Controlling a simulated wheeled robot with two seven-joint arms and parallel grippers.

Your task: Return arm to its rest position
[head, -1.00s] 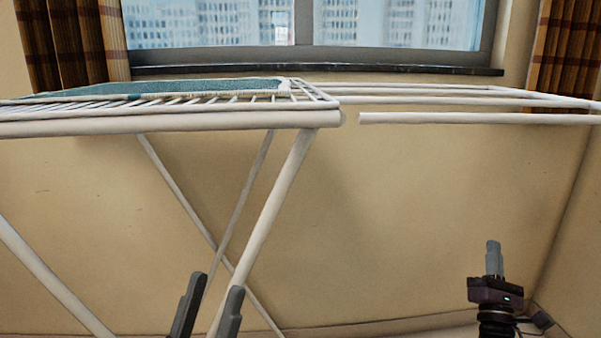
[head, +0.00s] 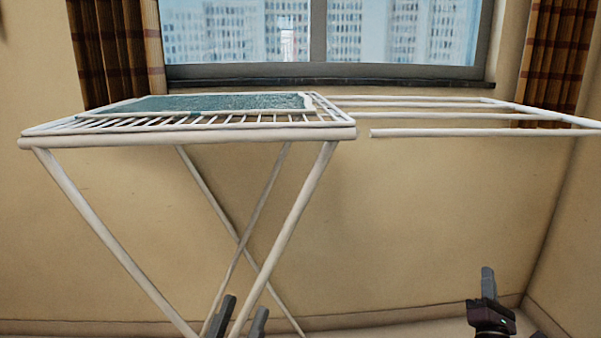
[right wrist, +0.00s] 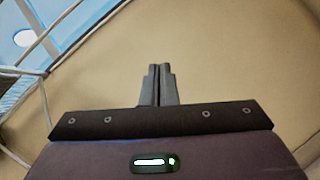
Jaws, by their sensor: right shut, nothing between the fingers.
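My right gripper (head: 488,282) is at the lower right of the head view, in front of the beige wall and pointing up. Its fingers are closed together with nothing between them, as the right wrist view (right wrist: 158,85) also shows. My left gripper (head: 244,312) is at the bottom of the head view, below the drying rack (head: 190,141). The rest of the left gripper is cut off by the frame edge.
The white rack has crossed legs and a rail extension (head: 450,131) reaching right. A teal cloth (head: 220,102) lies flat on its top. Behind are a window (head: 320,35), plaid curtains (head: 115,50) and a beige wall (head: 420,210). Open space lies between my grippers.

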